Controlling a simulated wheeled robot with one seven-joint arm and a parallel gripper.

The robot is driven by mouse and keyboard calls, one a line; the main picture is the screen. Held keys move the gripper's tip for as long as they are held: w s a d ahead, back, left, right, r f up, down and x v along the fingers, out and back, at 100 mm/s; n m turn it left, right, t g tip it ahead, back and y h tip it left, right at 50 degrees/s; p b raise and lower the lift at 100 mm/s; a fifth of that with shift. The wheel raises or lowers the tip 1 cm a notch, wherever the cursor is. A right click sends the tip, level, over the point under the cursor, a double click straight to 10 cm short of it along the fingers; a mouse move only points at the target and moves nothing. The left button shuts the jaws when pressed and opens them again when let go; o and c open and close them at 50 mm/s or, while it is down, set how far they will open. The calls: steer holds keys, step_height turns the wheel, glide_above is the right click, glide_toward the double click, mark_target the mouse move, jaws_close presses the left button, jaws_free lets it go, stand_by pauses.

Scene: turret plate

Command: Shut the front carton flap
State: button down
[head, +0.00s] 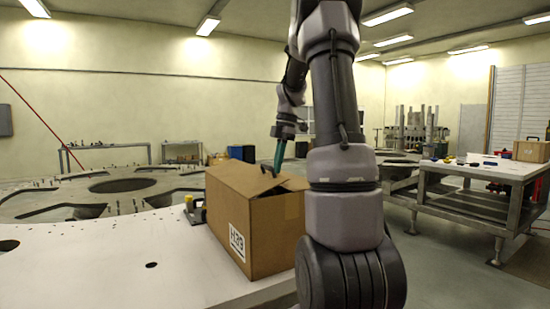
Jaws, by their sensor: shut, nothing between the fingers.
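A brown cardboard carton (240,207) stands upright on the pale plate, with a printed white label on its left-facing side. Its top flaps (236,178) lie low, with a dark gap between them near the far end. The near flap (284,186) slopes and looks partly raised; its exact angle is hard to tell. Whether the fingertips touch a flap cannot be told. My arm hides the carton's right end.
The pale plate (130,262) has holes and is clear left of the carton. A metal table (470,172) with another box (531,151) stands at the right.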

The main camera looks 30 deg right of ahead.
steer(key=shift+d+f, duration=0.15)
steer(key=shift+f, duration=0.2)
stand_by(1.5)
steer(key=v, duration=1.1)
steer(key=a+r+h, duration=0.5)
steer(key=a+h, duration=0.2)
steer(key=a, duration=0.6)
steer(key=x, duration=1.3)
steer(key=shift+w+d+f, duration=0.1)
steer(key=shift+d+f, duration=0.05)
steer(key=shift+f, duration=0.2)
